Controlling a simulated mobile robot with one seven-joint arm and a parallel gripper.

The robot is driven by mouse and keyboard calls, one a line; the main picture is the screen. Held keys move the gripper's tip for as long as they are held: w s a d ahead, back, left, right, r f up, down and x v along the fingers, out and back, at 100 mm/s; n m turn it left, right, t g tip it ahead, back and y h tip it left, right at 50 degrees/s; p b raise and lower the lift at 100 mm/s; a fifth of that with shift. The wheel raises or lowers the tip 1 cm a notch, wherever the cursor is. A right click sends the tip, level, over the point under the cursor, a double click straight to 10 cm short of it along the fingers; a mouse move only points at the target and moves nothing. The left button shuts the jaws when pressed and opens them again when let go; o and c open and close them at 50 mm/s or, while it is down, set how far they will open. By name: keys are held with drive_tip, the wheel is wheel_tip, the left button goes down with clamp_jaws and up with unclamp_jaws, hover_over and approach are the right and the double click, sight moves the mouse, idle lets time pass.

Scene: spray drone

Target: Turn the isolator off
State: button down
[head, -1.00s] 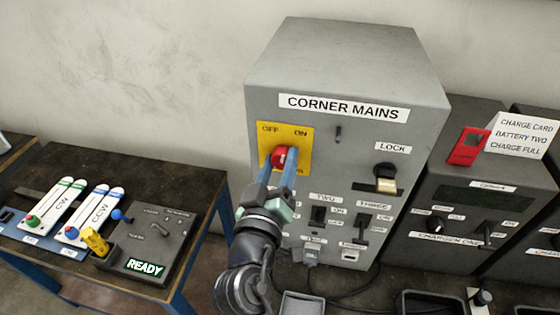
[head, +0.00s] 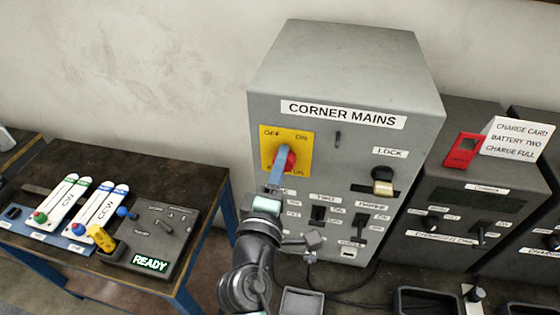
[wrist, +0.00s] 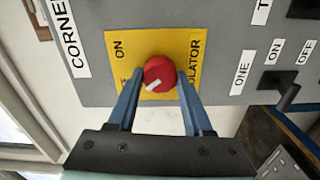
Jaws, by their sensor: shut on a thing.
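The isolator is a red knob (head: 291,160) on a yellow plate (head: 303,143) on the front of the grey CORNER MAINS box. My gripper (head: 284,158) is shut on the knob, and one blue finger hides part of it in the head view. In the wrist view the fingers of my gripper (wrist: 160,76) touch both sides of the red knob (wrist: 159,70). Its white mark lies at the knob's lower left, on the side of a label partly hidden by the left finger; the ON label (wrist: 120,50) is at upper left.
Small black switches (head: 318,214) sit below. A grey charger unit (head: 460,215) stands close on the right. A bench (head: 150,185) with a READY panel is at left, with a gap between.

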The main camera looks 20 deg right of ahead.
drive_tip(key=shift+n, duration=0.5)
idle(0.3)
drive_tip(key=shift+c, duration=1.5)
unclamp_jaws()
drive_tip(key=b+v, duration=0.4)
drive_tip(key=v, duration=0.9)
